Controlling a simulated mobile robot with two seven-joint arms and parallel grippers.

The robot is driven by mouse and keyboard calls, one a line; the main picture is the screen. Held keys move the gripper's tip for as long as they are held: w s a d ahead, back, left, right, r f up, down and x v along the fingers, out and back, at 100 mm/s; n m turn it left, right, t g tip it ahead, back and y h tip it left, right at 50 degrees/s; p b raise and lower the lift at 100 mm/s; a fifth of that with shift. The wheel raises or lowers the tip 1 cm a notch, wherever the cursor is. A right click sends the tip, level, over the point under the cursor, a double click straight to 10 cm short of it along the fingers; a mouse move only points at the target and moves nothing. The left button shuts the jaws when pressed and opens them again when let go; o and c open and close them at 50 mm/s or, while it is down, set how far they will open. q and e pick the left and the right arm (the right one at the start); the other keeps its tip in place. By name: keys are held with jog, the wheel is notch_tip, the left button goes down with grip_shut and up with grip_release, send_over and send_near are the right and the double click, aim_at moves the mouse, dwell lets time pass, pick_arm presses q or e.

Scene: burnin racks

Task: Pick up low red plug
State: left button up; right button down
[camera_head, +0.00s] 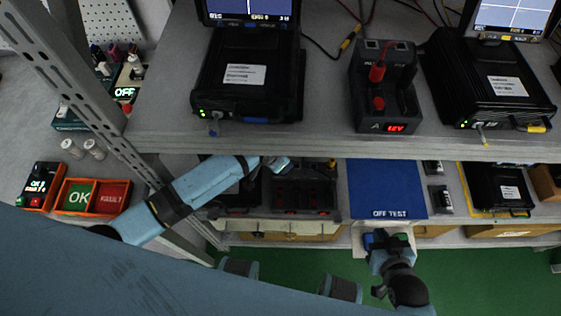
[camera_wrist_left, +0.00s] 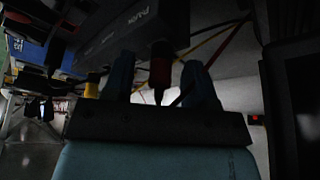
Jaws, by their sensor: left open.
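The fingers are open and apart; I cannot tell whether either touches the plug.
The upper shelf (camera_head: 330,145) overhangs the left gripper. It bears black devices (camera_head: 248,75) and a 12V block (camera_head: 385,95) with two red plugs. The blue OFF TEST mat (camera_head: 387,188) is empty. Orange OK and fault bins (camera_head: 103,205) stand at left. Yellow and red cables (camera_wrist_left: 210,45) run close to the left fingers.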

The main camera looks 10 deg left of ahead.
pick_arm(q)
jog(key=shift+w+d+f, duration=0.1)
jog(key=shift+w+f, duration=0.05)
jog(key=shift+f, duration=0.15)
jog(key=c, duration=0.8)
jog(key=shift+c, duration=0.2)
jog(key=shift+r, duration=0.1)
jog(key=shift+r, duration=0.5)
notch_tip(320, 180, up, 2)
jog(key=shift+r, duration=0.1)
jog(key=s+a, duration=0.3)
jog(key=s, duration=0.1)
jog(key=s+a, duration=0.4)
jog(key=s, duration=0.1)
jog(key=s+a, duration=0.4)
jog(key=s, duration=0.1)
jog(key=shift+s+r, duration=0.1)
jog(key=shift+s, duration=0.05)
